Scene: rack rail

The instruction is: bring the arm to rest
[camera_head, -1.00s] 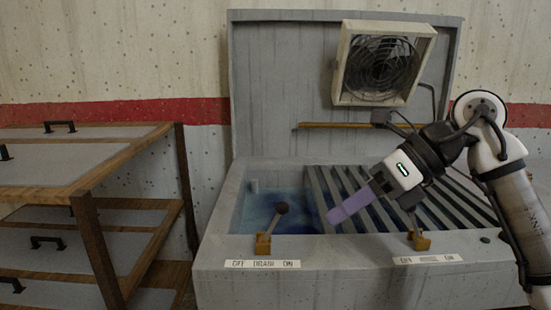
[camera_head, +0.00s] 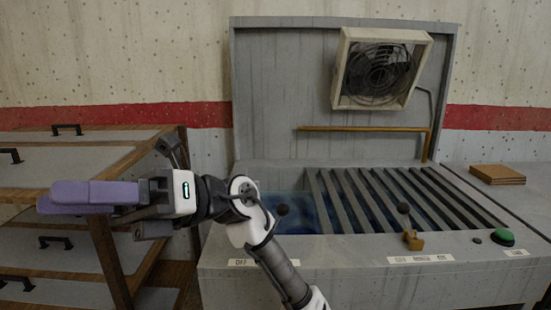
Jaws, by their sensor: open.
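My gripper (camera_head: 50,197) is at the left of the head view, held roughly level, with its purple fingers pointing left. It is open and nothing shows between its fingers. It appears in front of the wood-framed rack with grey panels (camera_head: 75,160); I cannot tell the gap between them. My arm rises from the bottom middle and bends left, across the left front of the grey sink unit (camera_head: 350,285). It hides part of the unit's left lever and the label below it.
The sink holds blue liquid, with slanted grey slats (camera_head: 350,200) over its right part. A boxed fan (camera_head: 381,68) hangs on the back panel above a brass rail (camera_head: 360,128). Also on the right are a lever (camera_head: 410,238), a green button (camera_head: 503,236) and brown boards (camera_head: 497,174).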

